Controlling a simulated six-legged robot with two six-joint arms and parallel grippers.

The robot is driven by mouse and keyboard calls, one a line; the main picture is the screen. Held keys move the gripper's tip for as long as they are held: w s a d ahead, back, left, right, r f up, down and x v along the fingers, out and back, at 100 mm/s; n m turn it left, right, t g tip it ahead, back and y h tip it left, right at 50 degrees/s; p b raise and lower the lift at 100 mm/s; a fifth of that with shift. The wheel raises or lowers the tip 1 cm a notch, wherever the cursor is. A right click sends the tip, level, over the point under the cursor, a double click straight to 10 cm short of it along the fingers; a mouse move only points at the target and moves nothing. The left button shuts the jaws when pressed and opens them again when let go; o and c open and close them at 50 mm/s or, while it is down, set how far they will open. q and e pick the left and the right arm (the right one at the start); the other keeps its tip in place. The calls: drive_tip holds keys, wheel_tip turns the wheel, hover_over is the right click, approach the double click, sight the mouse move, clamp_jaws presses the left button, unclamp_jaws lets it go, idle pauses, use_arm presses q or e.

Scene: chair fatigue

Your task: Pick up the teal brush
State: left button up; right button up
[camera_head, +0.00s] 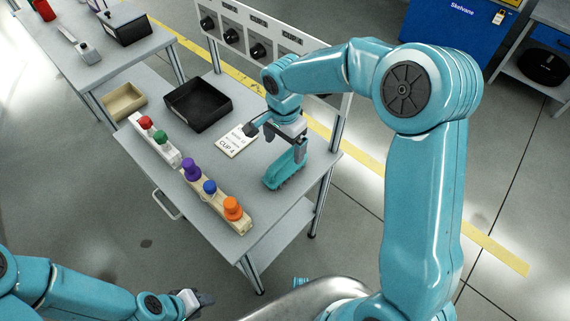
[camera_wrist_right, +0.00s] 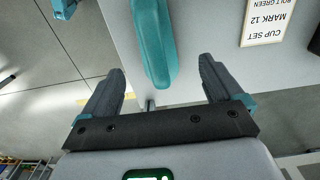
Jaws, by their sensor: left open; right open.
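The teal brush (camera_head: 284,170) lies on the grey table near its right edge in the head view. Its long teal handle (camera_wrist_right: 154,42) also shows in the right wrist view, running from the top edge to between the fingertips. My right gripper (camera_head: 277,137) is open over the far end of the brush. Its two dark fingers (camera_wrist_right: 160,72) are spread wide, with the handle's near end between them and apart from both. I cannot tell the height gap. My left gripper (camera_head: 198,300) is open, low at the bottom left, away from the table.
A card reading "CUP" (camera_head: 236,141) lies just left of my right gripper. A black tray (camera_head: 197,104) and a beige tray (camera_head: 124,101) are farther back. Wooden racks with colored knobs (camera_head: 216,197) line the left edge. A panel with dials (camera_head: 232,36) stands behind.

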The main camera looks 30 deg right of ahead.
sight(287, 155)
drive_tip(key=f, duration=0.7)
drive_tip(key=shift+s+d+f, duration=0.15)
drive_tip(key=shift+s+d, duration=0.1)
drive_tip(key=shift+d, duration=0.05)
drive_tip(key=shift+w+f, duration=0.15)
drive_tip(key=shift+f, duration=0.05)
drive_tip(key=shift+r, duration=0.1)
drive_tip(key=c, duration=1.2)
